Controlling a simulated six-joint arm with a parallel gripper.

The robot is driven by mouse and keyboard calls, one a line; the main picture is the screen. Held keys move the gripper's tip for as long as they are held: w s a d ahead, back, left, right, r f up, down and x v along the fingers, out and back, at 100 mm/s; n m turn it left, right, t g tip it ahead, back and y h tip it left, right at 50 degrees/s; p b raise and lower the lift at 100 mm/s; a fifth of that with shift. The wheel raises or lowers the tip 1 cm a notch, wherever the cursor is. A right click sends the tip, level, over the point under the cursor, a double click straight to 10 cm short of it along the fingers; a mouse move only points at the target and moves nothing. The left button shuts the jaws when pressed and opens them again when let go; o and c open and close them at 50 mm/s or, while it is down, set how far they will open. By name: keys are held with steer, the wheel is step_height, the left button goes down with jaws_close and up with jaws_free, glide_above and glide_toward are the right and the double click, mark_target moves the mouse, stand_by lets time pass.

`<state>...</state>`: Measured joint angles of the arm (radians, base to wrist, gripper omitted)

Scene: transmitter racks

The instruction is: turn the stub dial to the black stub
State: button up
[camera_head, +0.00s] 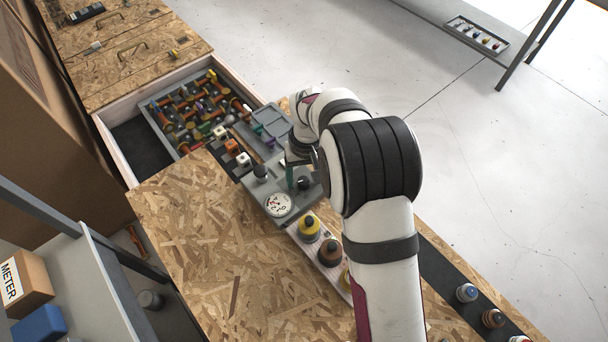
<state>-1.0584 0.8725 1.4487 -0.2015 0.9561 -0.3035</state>
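A white round dial (278,204) with small dark and red marks lies on the front end of a grey panel (249,189) on the wooden bench. Its marks are too small to read. A dark knob (304,183) stands just behind it to the right, and a grey-topped knob (261,172) behind it to the left. I cannot tell which part is the black stub. My gripper (291,174) is over the panel, close to the dark knob and behind the white dial. Its fingers are small and partly hidden by my arm, so its opening and any contact do not show.
An open drawer with a tray of orange, red and green parts (190,112) lies behind left. Small white, orange and black blocks (231,146) stand left of my gripper.

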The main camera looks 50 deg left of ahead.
mark_target(306, 180)
step_height(306, 180, up, 16)
steer(key=shift+w+d, duration=0.2)
steer(key=shift+w, duration=0.05)
steer(key=shift+f, duration=0.1)
steer(key=w+d+r+m, duration=0.1)
steer(key=d+r+m, duration=0.15)
steer(key=d, duration=0.65)
steer(key=d+r+m, duration=0.2)
steer(key=d+m, duration=0.2)
steer(key=d, duration=0.5)
steer(key=w+d+r+m, duration=0.1)
steer(key=d+r+m, duration=0.15)
steer(key=d, duration=0.55)
steer(key=s+d+f+m, duration=0.2)
steer(key=s+d+m, duration=0.2)
steer(key=s+d, duration=0.2)
steer(key=s+d+f+m+y, duration=0.1)
steer(key=s+d+f+m, duration=0.1)
steer(key=s+d+m, duration=0.2)
steer(key=shift+s+d+f+m+y, duration=0.3)
steer(key=shift+s+d+m, duration=0.1)
steer(key=shift+s+d, duration=0.65)
